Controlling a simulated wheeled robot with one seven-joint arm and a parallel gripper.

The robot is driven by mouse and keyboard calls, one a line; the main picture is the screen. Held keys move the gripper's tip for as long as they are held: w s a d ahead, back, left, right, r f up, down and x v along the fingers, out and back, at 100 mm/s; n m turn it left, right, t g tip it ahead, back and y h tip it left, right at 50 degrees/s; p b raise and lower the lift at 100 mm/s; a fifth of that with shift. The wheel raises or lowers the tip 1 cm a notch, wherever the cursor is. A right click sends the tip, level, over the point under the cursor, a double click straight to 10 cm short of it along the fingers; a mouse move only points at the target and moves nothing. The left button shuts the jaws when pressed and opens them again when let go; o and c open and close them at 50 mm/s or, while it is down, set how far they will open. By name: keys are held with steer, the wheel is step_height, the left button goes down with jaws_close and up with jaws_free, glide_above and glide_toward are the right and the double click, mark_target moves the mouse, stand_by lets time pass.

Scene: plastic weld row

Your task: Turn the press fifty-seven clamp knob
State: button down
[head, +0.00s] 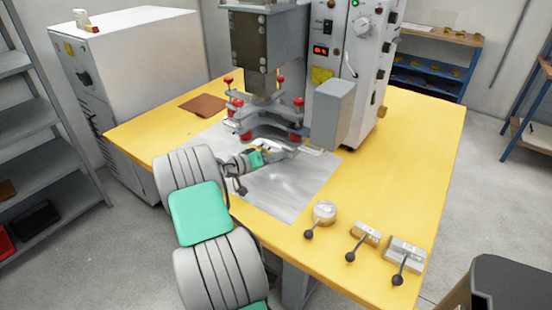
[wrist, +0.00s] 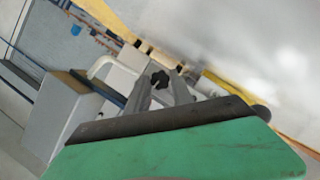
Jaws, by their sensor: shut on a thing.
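The press (head: 262,50) stands at the back of the yellow table, with a grey head above a clamp frame with several red knobs (head: 297,137). No number fifty-seven is readable on it. My gripper (head: 287,151) reaches in low at the front of the press, over the metal plate. In the wrist view, a small black star-shaped clamp knob (wrist: 160,79) sits between the two grey fingertips of my gripper (wrist: 161,86), which is shut on it. In the head view the black knob is too small or hidden to make out.
A control cabinet (head: 352,60) with dials and a red display stands right of the press. Several lever pieces, one round (head: 324,211), lie at the table's right front. A brown sheet (head: 202,106) lies at left. The table's right side (head: 400,130) is clear.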

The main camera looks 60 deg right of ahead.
steer(key=c, duration=1.1)
jaws_free()
steer(key=v, duration=0.7)
steer(key=shift+w+a+r, duration=0.1)
steer(key=shift+w+a, duration=0.1)
steer(key=shift+a, duration=0.15)
steer(key=shift+w, duration=0.1)
